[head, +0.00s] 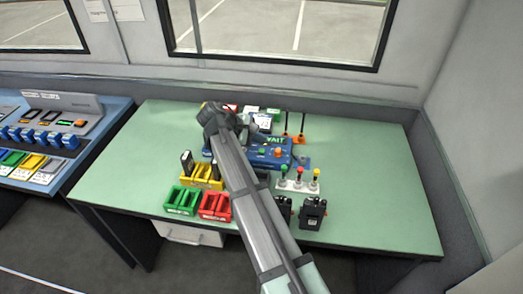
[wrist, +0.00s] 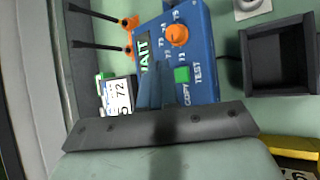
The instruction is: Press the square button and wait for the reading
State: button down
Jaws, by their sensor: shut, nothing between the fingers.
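The blue device (head: 284,160) stands on the green table, and in the wrist view its blue face (wrist: 205,58) fills the upper middle. Its dark screen (wrist: 143,48) reads "WAIT" in green letters. The green square button (wrist: 182,75) is on its face near the labels "COPY" and "TEST". An orange round knob (wrist: 177,35) with numbers around it is beside the button. My gripper (wrist: 155,72) is shut and empty, its tips over the device between the screen and the green button. I cannot tell whether they touch it. In the head view my arm partly hides this area.
Two dark rods on an orange base (head: 297,138) stand behind the device. The table's right side is clear.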

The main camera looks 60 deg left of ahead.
aim_at(259, 151)
jog(key=shift+r, duration=1.75)
